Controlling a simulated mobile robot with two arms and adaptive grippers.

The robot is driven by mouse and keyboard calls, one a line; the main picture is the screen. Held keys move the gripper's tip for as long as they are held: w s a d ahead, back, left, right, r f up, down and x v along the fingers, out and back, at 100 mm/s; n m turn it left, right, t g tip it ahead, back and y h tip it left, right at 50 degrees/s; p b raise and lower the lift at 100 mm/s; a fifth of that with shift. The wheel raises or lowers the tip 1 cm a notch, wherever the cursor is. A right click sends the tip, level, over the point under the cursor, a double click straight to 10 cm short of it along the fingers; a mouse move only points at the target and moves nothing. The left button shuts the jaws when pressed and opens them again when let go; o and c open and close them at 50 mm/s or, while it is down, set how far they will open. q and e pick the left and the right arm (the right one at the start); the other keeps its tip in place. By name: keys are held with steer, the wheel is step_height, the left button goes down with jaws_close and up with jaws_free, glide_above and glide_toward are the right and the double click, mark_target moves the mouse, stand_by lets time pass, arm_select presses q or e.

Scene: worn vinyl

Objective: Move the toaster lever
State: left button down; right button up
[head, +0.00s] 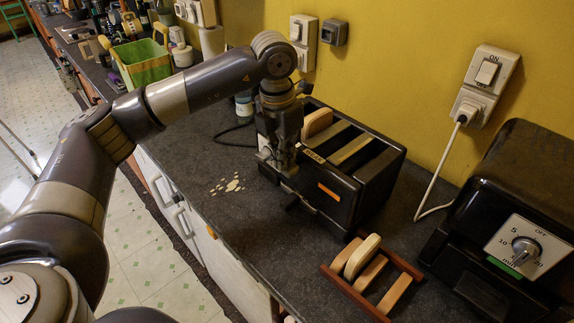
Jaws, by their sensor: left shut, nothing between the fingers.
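The black toaster (377,172) stands on the dark counter, with a bread slice (317,122) showing in one of its top slots. An orange mark (328,191) shows on its front face. My left gripper (286,188) points down at the toaster's front, near its left end, and is shut with nothing held. A small dark piece sticks out just right of the fingertips; I cannot tell if it is the lever or if the gripper touches it. The gripper covers part of the front face. My right gripper is not in view.
A wooden rack (339,282) with bread slices stands in front of the toaster. A black oven with a dial (525,250) is at the right. A white cord (437,183) hangs from the wall socket. Crumbs (228,185) lie on clear counter left of the gripper.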

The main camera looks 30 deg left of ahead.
arm_select(q)
step_height(320, 180, down, 5)
steer(key=b, duration=0.3)
steer(key=shift+r, duration=0.2)
steer(key=s, duration=0.1)
steer(key=s+a+r, duration=0.1)
steer(key=shift+s, duration=0.4)
steer(key=shift+r, duration=0.1)
glide_toward(284, 171)
steer(key=shift+s+a+r, duration=0.8)
steer(key=shift+a+r, duration=0.05)
steer(key=shift+r, duration=0.05)
steer(key=shift+f, duration=0.1)
